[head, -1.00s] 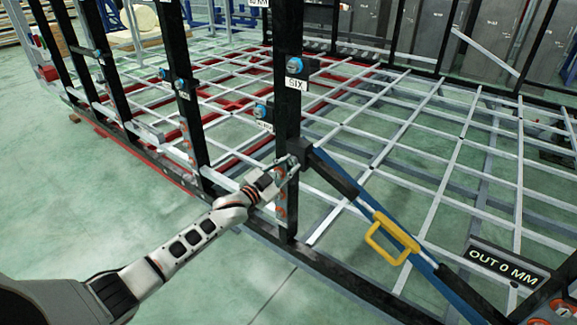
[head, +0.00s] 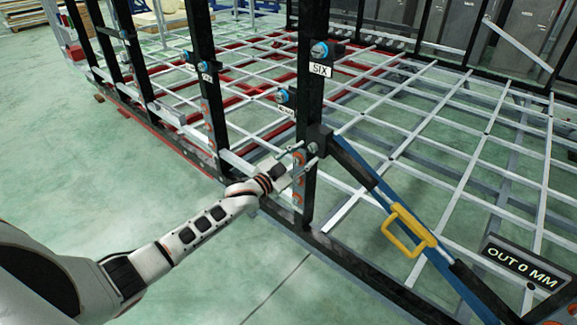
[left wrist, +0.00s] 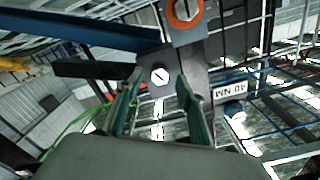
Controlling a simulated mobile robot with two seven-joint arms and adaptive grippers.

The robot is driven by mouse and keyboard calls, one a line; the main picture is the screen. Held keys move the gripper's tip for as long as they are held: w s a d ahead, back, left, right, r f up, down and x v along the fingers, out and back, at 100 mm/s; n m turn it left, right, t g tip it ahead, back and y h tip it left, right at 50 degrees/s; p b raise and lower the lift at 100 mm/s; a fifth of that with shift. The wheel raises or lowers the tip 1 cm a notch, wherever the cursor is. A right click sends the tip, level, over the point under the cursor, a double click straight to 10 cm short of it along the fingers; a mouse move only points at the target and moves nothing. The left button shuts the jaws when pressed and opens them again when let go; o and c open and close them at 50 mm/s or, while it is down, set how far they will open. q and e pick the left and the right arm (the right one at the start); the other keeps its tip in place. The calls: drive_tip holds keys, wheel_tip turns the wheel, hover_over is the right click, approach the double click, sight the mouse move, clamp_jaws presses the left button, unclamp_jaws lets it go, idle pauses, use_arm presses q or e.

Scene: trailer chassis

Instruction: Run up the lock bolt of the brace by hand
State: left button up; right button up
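The brace is a blue bar (head: 352,163) with black sleeves and a yellow handle (head: 408,232), slanting down right from a black upright post (head: 312,105). Its lock bolt (head: 313,148) sits on the dark block at the brace's upper end. In the left wrist view the bolt (left wrist: 160,76) is a pale round head with a slot. My left gripper (head: 305,160) is at that block, and its fingers are apart. In the wrist view the fingers (left wrist: 158,92) stand either side of the bolt head, with gaps visible. My right gripper is not in view.
Orange-ringed bolts (head: 299,178) run down the post below the block. Blue-headed bolts (head: 320,50) and a SIX label (head: 320,71) are above. A black sign (head: 522,268) reads OUT 0 MM. Green floor (head: 190,285) is clear in front of the frame.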

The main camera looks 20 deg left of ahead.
use_arm(q)
drive_tip(key=v, duration=0.9)
drive_tip(key=shift+s+a, duration=0.15)
drive_tip(key=shift+s, duration=0.2)
drive_tip(key=s+d+f+n+g+y, duration=0.2)
drive_tip(key=s+d+f+n+g, duration=0.1)
drive_tip(key=s+f, duration=0.9)
drive_tip(key=s+d+f+n+g+y, duration=0.2)
drive_tip(key=s+f, duration=1)
drive_tip(key=s, duration=0.7)
drive_tip(key=shift+s+d+n+g, duration=0.4)
drive_tip(key=shift+d+g, duration=0.1)
drive_tip(key=shift+g, duration=0.1)
drive_tip(key=shift+w, duration=0.1)
drive_tip(key=shift+c, duration=0.5)
